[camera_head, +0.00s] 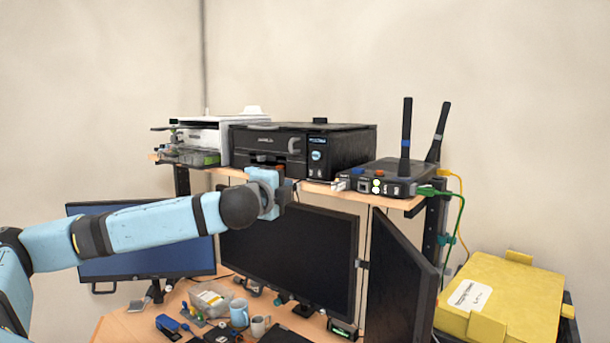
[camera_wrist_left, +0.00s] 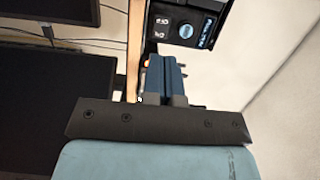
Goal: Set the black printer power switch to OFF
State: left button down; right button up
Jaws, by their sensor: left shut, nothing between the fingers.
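The black printer (camera_head: 345,148) stands on the upper wooden shelf. Its front panel has a small screen and a round lit button. The panel also shows in the left wrist view (camera_wrist_left: 187,31), with two marked buttons beside the round one. My left gripper (camera_head: 283,182) is in front of the shelf edge, below the printer front. In the left wrist view its fingers (camera_wrist_left: 165,74) are shut and empty, pointing toward the printer. A small orange-red part shows beside the fingers; I cannot tell whether it is the power switch. My right gripper is not in view.
A black router (camera_head: 385,180) with two antennas and cables stands right of the printer. A white device (camera_head: 205,140) is at its left. The shelf edge (camera_head: 320,187) and several monitors (camera_head: 290,255) lie close to my left arm. A yellow box (camera_head: 505,300) is at lower right.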

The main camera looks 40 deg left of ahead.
aim_at(316, 173)
pick_arm(q)
jog(key=p+x, duration=0.3)
jog(key=x, duration=0.8)
jog(key=shift+p, duration=0.4)
jog(key=shift+f, duration=0.1)
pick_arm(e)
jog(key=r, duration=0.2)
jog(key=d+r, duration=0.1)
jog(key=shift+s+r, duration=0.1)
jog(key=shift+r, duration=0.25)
